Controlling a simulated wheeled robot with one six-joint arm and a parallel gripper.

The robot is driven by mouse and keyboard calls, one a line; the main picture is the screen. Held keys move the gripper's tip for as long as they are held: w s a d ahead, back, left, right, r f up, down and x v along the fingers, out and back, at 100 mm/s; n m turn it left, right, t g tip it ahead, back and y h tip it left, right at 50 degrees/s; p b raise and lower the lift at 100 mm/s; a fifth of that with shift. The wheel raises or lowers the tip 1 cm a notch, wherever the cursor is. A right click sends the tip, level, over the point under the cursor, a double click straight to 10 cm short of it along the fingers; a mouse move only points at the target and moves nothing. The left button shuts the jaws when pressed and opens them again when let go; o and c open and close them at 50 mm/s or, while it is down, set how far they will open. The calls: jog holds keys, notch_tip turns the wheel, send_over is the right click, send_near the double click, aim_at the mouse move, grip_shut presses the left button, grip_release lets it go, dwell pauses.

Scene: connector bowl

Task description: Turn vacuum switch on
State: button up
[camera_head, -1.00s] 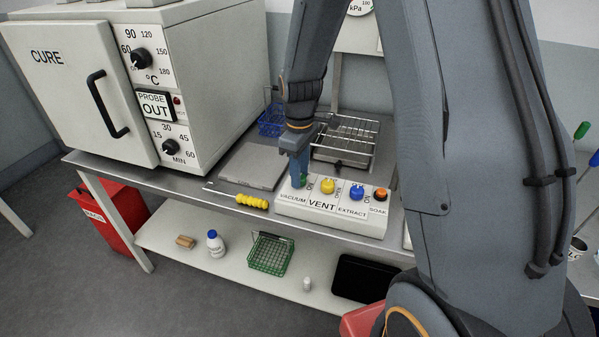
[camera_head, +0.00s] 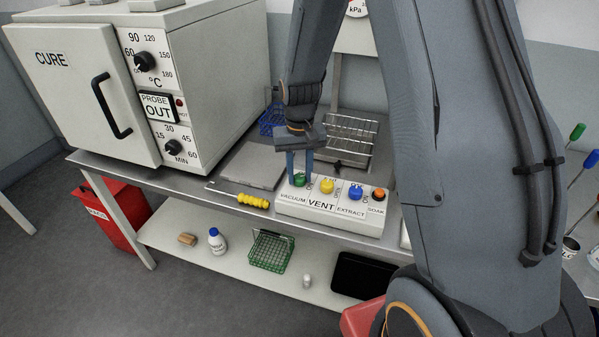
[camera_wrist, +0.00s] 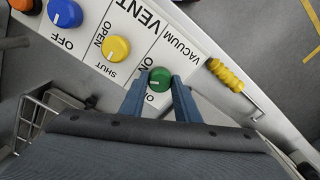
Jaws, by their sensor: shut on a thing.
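The green vacuum knob (camera_wrist: 159,80) is at the VACUUM end of the white switch panel (camera_head: 330,217). It also shows in the head view (camera_head: 299,180). My gripper (camera_wrist: 160,88) points down at the panel, with one finger on each side of the green knob, shut on it. In the wrist view a white pointer line runs nearly sideways across the knob's top. An ON label shows beside the knob; the fingers partly cover the nearby lettering.
A yellow vent knob (camera_head: 327,186), a blue extract knob (camera_head: 356,193) and an orange soak knob (camera_head: 379,194) share the panel. A yellow-handled tool (camera_head: 253,201) lies to its left. A wire rack (camera_head: 350,140) stands behind; the CURE oven (camera_head: 90,95) is at left.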

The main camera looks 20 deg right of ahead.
aim_at(300, 176)
jog(key=m, duration=0.5)
jog(key=shift+w+m+p, duration=0.1)
jog(key=shift+m+p, duration=0.2)
jog(key=shift+r, duration=0.1)
dwell(0.4)
jog(key=o, duration=1)
jog(key=shift+o, duration=0.2)
jog(key=shift+r+b, duration=1.05)
jog(key=shift+r, duration=2.8)
